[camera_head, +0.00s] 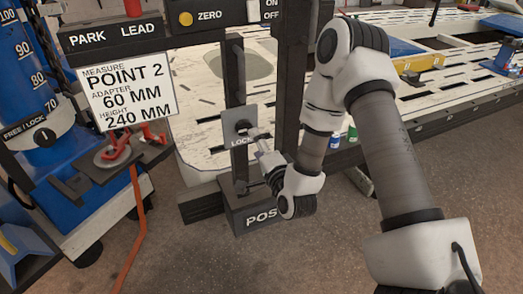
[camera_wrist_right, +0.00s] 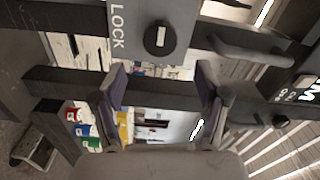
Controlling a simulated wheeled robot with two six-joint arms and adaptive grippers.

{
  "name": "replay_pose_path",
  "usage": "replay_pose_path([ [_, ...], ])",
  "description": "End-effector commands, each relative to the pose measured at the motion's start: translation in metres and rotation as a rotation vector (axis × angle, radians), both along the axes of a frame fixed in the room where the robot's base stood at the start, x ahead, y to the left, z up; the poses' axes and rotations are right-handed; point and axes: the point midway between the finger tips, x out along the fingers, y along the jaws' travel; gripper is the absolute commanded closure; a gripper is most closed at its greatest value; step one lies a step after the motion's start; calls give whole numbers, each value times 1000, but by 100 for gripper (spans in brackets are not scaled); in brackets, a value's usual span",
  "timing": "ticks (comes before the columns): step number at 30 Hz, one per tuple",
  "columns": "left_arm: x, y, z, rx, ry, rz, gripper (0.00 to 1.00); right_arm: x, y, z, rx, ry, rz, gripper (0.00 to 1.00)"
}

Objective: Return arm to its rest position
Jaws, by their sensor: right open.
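My right arm (camera_head: 395,150) comes in from the lower right, bends up and over, and reaches down to the bench post. My right gripper (camera_head: 258,140) is at the grey LOCK plate (camera_head: 232,116), close to its black knob. In the right wrist view my right gripper (camera_wrist_right: 162,88) is open, with its two fingers apart and nothing between them. The LOCK plate (camera_wrist_right: 185,20) and its round black knob (camera_wrist_right: 160,38) are just beyond the fingertips. I cannot tell whether a finger touches the knob. My left gripper is not in view.
A dark box marked POS (camera_head: 245,212) sits below the gripper. A sign reading POINT 2 (camera_head: 128,92) and a blue scaled column (camera_head: 28,80) stand left. Dark uprights frame the plate. A white slotted platform (camera_head: 440,85) lies behind my arm. Floor in front is open.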

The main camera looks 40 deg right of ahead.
Motion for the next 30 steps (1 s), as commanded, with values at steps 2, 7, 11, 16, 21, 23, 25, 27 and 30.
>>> replay_pose_path([
  [2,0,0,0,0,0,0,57,-16,4,-1,2,4,-1,26],
  [7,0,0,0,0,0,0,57,-32,8,0,0,0,0,26],
  [11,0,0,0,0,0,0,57,-33,8,0,0,-1,-1,26],
  [16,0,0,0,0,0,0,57,-32,8,0,0,-1,-1,26],
  [21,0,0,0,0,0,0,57,-32,8,0,0,-1,-1,26],
  [23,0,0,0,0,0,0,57,-33,8,-2,0,4,-1,26],
  [25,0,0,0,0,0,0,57,-36,13,-15,-9,36,13,26],
  [27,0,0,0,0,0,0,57,-41,30,-42,-38,102,63,26],
  [30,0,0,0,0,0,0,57,-58,66,-103,-105,296,168,26],
])
